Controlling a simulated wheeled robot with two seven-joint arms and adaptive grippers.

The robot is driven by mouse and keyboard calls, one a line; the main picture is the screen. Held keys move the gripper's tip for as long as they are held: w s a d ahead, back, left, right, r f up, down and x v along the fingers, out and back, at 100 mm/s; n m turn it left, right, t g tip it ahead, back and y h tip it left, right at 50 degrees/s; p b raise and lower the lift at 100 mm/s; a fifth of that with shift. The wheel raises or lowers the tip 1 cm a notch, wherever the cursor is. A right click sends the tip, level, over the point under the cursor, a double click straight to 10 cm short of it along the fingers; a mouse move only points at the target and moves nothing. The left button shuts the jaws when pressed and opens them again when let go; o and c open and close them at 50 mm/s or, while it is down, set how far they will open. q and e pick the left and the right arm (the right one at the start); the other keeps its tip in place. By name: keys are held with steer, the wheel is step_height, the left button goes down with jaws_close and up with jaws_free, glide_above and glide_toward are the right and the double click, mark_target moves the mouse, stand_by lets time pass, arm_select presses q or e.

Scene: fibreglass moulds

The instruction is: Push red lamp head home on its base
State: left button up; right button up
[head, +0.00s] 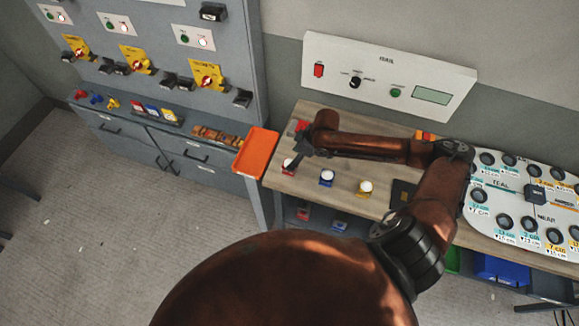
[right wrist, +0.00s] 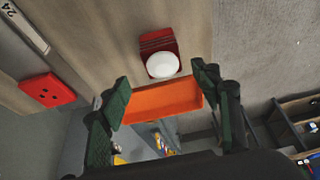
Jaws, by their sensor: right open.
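The red lamp, a white dome on a red block, stands at the left end of the wooden bench (head: 310,184); its white dome (head: 289,164) is partly hidden by my right gripper (head: 293,162) in the head view. In the right wrist view the white dome (right wrist: 162,65) and the red block (right wrist: 158,41) lie just beyond and between the open fingers of my right gripper (right wrist: 160,76). The fingers hold nothing. Whether the head sits fully down on its base I cannot tell. My left gripper is not in view.
A blue lamp (head: 326,177) and a yellow lamp (head: 364,187) stand to the right along the bench. An orange tray (head: 255,153) sits beyond the bench's left end. A red box (right wrist: 47,92) lies nearby. A white board with round holes (head: 515,200) is at right.

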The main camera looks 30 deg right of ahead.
mark_target(289, 162)
steer(key=x, duration=0.2)
steer(key=p+x, duration=0.1)
steer(key=x, duration=0.1)
steer(key=shift+s+a+f, duration=0.15)
steer(key=shift+a+f, duration=0.05)
steer(key=shift+f, duration=0.35)
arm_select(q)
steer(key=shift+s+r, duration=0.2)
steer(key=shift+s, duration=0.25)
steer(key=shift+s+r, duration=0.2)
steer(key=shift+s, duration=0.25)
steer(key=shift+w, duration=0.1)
arm_select(e)
steer(key=shift+c, duration=0.7)
steer(key=shift+c, duration=0.8)
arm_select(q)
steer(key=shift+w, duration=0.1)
arm_select(e)
steer(key=c, duration=0.9)
steer(key=shift+o, duration=0.2)
